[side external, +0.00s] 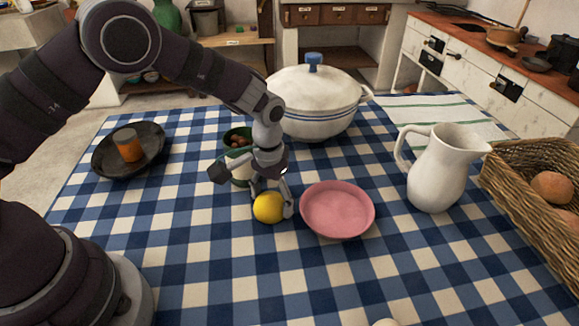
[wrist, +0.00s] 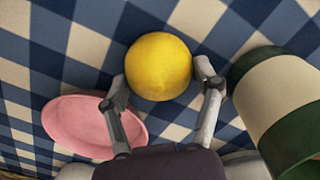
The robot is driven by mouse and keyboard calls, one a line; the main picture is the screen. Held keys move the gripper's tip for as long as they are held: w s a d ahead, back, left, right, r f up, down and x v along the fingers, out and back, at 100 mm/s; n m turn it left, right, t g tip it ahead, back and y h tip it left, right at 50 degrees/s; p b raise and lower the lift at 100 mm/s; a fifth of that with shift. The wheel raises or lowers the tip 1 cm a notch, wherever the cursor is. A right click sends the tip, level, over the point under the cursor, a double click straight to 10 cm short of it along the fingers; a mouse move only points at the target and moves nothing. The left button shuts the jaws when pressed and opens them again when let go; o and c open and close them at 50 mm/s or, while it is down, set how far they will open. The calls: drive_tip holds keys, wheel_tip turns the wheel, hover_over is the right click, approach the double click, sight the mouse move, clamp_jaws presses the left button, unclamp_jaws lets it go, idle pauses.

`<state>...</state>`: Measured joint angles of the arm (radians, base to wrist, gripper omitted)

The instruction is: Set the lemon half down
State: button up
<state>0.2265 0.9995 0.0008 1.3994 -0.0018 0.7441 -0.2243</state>
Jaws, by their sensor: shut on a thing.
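The yellow lemon half (side external: 268,209) is between the fingers of my gripper (side external: 272,199), just left of the pink plate. It also shows in the wrist view (wrist: 158,66), with a fingertip on each side and its rounded yellow skin towards the camera. Its cut face is hidden. My gripper is shut on it, low over the checked cloth. I cannot tell whether the lemon half touches the cloth.
The pink plate (side external: 337,209) is close on the right. A green and cream pot (side external: 240,172) stands just behind my gripper. A white lidded pot (side external: 315,103), white jug (side external: 438,172), wicker basket (side external: 530,205) and dark pan (side external: 103,155) stand farther off.

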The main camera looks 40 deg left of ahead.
drive_tip(key=o, duration=1.2)
drive_tip(key=shift+f, duration=0.15)
drive_tip(key=shift+c, duration=0.2)
wheel_tip(320, 180, up, 12)
drive_tip(key=shift+f, duration=0.2)
wheel_tip(320, 180, up, 4)
drive_tip(key=r+t, duration=0.1)
hover_over(272, 195)
drive_tip(key=s+a, duration=0.2)
drive_tip(key=s+a+r+t, duration=0.2)
drive_tip(key=s+a+r, duration=0.1)
drive_tip(key=s+r, duration=0.1)
drive_tip(key=s+a+t, duration=0.2)
drive_tip(key=s, duration=0.6)
drive_tip(key=shift+r, duration=0.25)
drive_tip(key=shift+s+a+f+t, duration=0.1)
drive_tip(key=shift+s+f+t, duration=0.1)
drive_tip(key=shift+t, duration=0.1)
drive_tip(key=c, duration=0.4)
